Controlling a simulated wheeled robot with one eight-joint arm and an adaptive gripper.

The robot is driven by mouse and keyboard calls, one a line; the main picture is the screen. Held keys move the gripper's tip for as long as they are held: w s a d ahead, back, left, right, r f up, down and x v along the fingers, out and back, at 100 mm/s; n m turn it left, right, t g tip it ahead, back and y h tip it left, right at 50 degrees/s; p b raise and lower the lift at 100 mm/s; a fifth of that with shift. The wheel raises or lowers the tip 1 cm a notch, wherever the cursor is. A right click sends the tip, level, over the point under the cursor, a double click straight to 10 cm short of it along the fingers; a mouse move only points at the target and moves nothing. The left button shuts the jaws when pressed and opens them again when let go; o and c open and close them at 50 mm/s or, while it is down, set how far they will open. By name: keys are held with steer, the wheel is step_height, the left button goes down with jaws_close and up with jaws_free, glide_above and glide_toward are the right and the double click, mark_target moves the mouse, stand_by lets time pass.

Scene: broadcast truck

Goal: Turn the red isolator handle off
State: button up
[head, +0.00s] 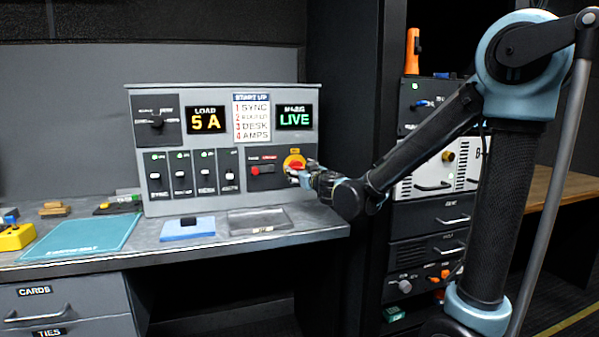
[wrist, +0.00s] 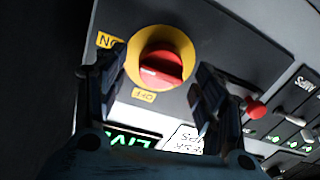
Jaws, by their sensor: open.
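The red isolator handle (wrist: 165,62) is a round knob on a yellow disc (wrist: 186,43) set in a dark panel. In the wrist view an ON label (wrist: 107,41) is at its left and an OFF label (wrist: 145,96) below it. A pale mark shows on the handle's lower left; I cannot tell its exact setting. My gripper (wrist: 158,88) is open, with one finger on each side below the handle, and no clear contact shows. In the head view the handle (head: 295,166) is partly hidden by my gripper (head: 303,177).
A dark equipment rack (head: 427,218) stands at the right.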

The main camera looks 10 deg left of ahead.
steer(key=shift+x, duration=1)
steer(key=c, duration=1.1)
steer(key=shift+o, duration=0.2)
